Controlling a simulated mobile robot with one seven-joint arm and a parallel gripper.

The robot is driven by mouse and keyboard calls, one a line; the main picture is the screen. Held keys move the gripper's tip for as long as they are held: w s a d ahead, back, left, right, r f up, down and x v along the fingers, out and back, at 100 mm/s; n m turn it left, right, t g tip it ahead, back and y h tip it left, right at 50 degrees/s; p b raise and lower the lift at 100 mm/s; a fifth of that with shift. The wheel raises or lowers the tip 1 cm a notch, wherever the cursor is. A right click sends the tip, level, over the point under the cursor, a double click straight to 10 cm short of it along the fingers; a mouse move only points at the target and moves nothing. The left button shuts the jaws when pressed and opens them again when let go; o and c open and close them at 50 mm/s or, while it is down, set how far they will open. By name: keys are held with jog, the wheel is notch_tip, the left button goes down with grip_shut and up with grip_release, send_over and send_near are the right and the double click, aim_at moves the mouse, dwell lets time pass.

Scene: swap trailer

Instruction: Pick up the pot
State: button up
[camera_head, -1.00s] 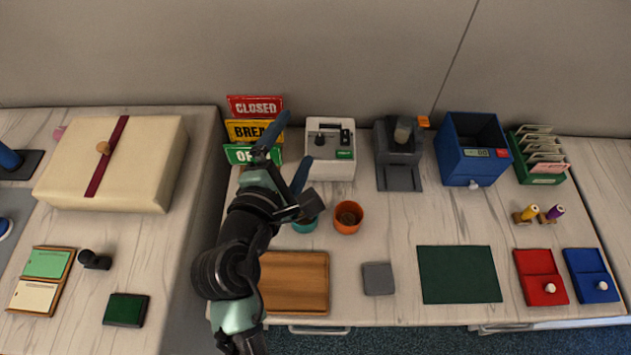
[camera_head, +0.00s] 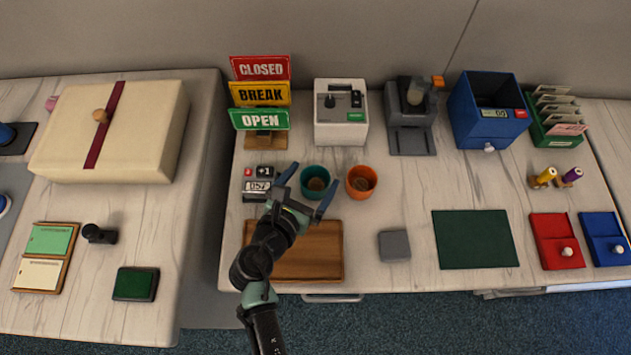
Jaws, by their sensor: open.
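Two small pots stand side by side on the worktop. I cannot tell which one the task means. My gripper (camera_head: 307,188) is open and empty, its dark fingers spread around the teal pot, one at its left and one at its lower right. I cannot tell whether the fingers touch it or how high they are above the worktop. The orange pot stands apart, just right of the right finger.
A wooden tray (camera_head: 325,265) lies below the pots. A counter device (camera_head: 257,184) sits left of the gripper, with a sign stand (camera_head: 260,96) behind. A white machine (camera_head: 341,128) and a grey machine (camera_head: 410,128) stand behind the pots. Free worktop lies right of the orange pot.

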aim_at(321, 170)
jog(key=x, duration=0.5)
jog(key=shift+s+d+f+b, duration=0.1)
jog(key=shift+s+d+b, duration=0.05)
jog(key=shift+b, duration=0.15)
jog(key=c, duration=1.2)
